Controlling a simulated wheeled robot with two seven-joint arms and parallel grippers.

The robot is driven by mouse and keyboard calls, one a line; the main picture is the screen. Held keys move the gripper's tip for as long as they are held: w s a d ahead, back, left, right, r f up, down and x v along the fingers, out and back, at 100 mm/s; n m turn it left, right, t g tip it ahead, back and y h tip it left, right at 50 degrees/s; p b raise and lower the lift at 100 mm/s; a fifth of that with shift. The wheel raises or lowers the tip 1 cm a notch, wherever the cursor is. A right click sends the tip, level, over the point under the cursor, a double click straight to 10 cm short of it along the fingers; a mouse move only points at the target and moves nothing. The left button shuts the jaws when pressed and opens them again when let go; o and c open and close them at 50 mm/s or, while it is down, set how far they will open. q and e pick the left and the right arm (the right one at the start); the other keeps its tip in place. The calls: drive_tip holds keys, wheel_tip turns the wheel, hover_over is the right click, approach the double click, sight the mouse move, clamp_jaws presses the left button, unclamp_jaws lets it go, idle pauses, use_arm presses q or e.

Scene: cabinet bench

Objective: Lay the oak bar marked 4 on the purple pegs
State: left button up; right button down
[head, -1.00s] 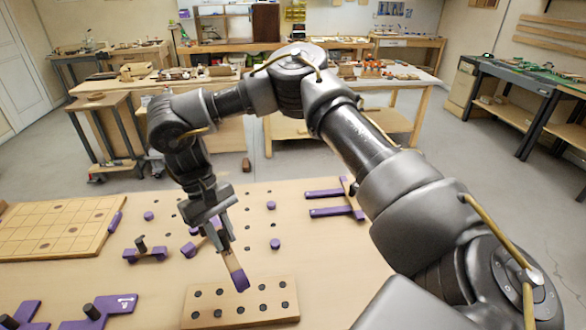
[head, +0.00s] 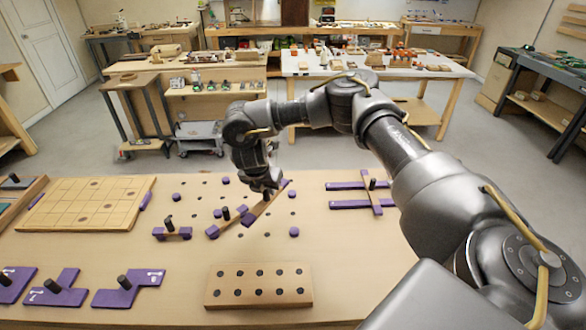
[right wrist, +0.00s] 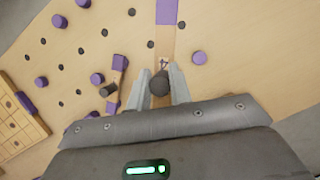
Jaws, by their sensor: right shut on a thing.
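My right gripper (head: 268,188) is shut on the black knob (right wrist: 159,84) of an oak bar (right wrist: 165,42) with purple ends. A small mark beside the knob is too small to read. The bar (head: 259,209) slants over the peg area of the bench; whether it touches any peg I cannot tell. Purple pegs stand around it, one to its right (head: 294,232), one behind left (head: 226,180), one farther left (head: 176,197). In the right wrist view one purple peg (right wrist: 199,58) is just right of the bar. My left gripper is out of view.
A knobbed bar with purple ends (head: 213,231) lies just left of the held bar, another (head: 172,234) farther left. A wooden block with dark holes (head: 258,285) is in front. Purple pieces (head: 130,289) lie front left, a purple-and-oak assembly (head: 350,204) at right, a gridded board (head: 85,205) at left.

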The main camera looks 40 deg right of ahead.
drive_tip(key=d+n+t+y, duration=0.1)
drive_tip(key=d+n, duration=0.5)
drive_tip(key=d, duration=0.4)
drive_tip(key=shift+w+d+n+t+y+p, duration=0.25)
drive_tip(key=shift+d+n+t+y+p, duration=0.05)
drive_tip(key=shift+d+y+p, duration=0.15)
drive_tip(key=shift+a+f+b, duration=0.1)
drive_tip(key=shift+f+b, duration=1.05)
drive_tip(key=shift+b, duration=0.15)
wheel_tip(320, 180, down, 7)
drive_tip(key=b, duration=0.5)
drive_tip(key=shift+w, duration=0.2)
